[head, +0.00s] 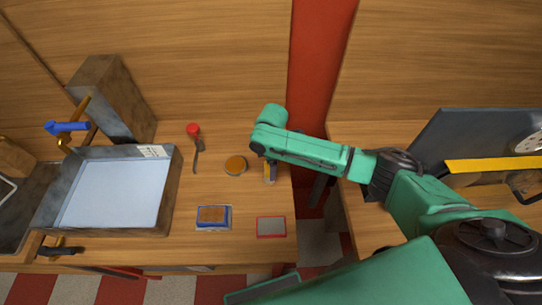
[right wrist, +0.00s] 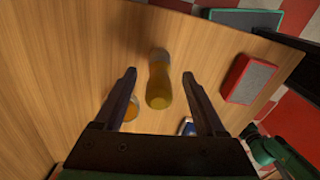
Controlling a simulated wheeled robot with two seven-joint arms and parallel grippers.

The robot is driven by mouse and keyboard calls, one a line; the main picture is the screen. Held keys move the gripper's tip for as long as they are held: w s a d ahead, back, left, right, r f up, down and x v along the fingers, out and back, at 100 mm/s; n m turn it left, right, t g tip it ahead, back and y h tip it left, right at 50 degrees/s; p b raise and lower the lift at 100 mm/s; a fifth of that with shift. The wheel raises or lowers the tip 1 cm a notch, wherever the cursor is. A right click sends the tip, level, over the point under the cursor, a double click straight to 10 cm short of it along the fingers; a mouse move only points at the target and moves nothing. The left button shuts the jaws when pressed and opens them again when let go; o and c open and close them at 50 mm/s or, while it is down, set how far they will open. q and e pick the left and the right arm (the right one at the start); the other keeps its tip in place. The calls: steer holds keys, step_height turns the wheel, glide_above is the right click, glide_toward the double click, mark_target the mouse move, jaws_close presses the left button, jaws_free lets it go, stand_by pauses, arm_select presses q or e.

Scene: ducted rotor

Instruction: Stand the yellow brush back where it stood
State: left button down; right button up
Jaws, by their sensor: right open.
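The yellow brush (right wrist: 158,85) shows in the right wrist view between the two fingers of my right gripper (right wrist: 160,76), with a visible gap on each side. Its yellow part is nearest the camera and a pale grey end lies beyond it. It looks roughly upright, but I cannot tell whether it touches the table. In the head view my right gripper (head: 270,178) points down over the right part of the wooden counter (head: 150,250) and mostly hides the brush. The right gripper is open. My left gripper is in neither view.
A red-framed grey pad (head: 271,227) and a blue-framed pad with a brown top (head: 213,215) lie in front of the gripper. An orange round piece (head: 235,165) is just left, with a red-knobbed tool (head: 194,131) farther left. A metal basin (head: 176,185) stands at left.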

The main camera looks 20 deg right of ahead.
step_height(320, 180, up, 10)
steer(key=shift+d+f+b, duration=0.1)
steer(key=shift+f+b, duration=0.1)
steer(key=shift+b, duration=0.7)
